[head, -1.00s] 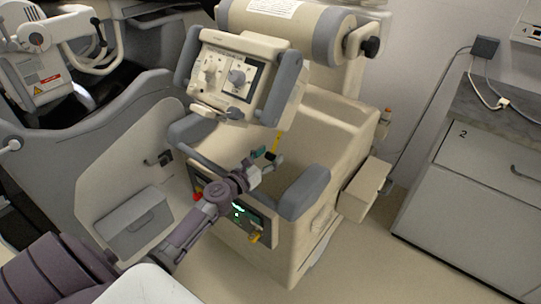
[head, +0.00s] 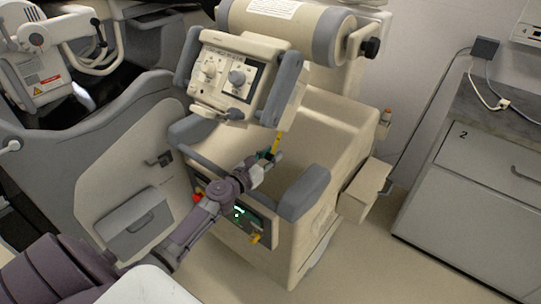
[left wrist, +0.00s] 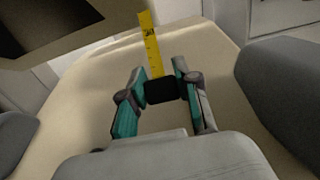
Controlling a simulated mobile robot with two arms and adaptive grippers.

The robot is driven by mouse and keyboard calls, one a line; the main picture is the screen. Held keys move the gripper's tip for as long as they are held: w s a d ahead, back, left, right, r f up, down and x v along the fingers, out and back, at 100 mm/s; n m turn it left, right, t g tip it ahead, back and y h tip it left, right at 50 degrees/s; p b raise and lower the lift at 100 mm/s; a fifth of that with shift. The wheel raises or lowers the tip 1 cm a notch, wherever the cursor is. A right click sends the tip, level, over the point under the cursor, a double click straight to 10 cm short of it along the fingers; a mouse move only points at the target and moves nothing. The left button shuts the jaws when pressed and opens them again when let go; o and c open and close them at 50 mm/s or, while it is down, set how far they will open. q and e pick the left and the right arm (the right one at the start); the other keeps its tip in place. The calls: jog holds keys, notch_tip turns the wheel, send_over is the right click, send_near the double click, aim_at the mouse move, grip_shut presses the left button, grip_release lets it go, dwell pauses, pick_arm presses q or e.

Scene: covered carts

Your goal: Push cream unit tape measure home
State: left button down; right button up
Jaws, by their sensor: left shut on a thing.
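The cream unit (head: 325,115) stands in the middle of the head view, with its control head (head: 232,75) above its top. The tape measure shows as a short yellow strip (head: 277,143) below the right side of the control head. In the left wrist view the yellow strip (left wrist: 151,45) with dark markings stands up from a black end block (left wrist: 160,91). My left gripper (head: 268,157) is shut on this block, one finger on each side, above the unit's top. Where the strip's upper end meets the unit is unclear. My right gripper is not in view.
A grey handle bar (head: 205,165) and grey padded corners (head: 305,190) border the unit's front near my left arm. A small side box (head: 365,190) juts out at right. A grey cabinet (head: 480,190) stands further right, with bare floor between.

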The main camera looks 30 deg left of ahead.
pick_arm(q)
jog(key=r+p, duration=0.1)
jog(key=w+r+p, duration=0.1)
jog(key=shift+w+r, duration=0.2)
jog(key=shift+r, duration=0.15)
jog(key=shift+w+r+p, duration=0.1)
jog(key=shift+w+p, duration=0.2)
jog(key=shift+w, duration=0.1)
jog(key=c, duration=0.8)
grip_release()
jog(key=shift+d, duration=0.1)
jog(key=shift+s, duration=0.1)
jog(key=s, duration=0.8)
jog(key=s+a, duration=0.1)
jog(key=s, duration=0.3)
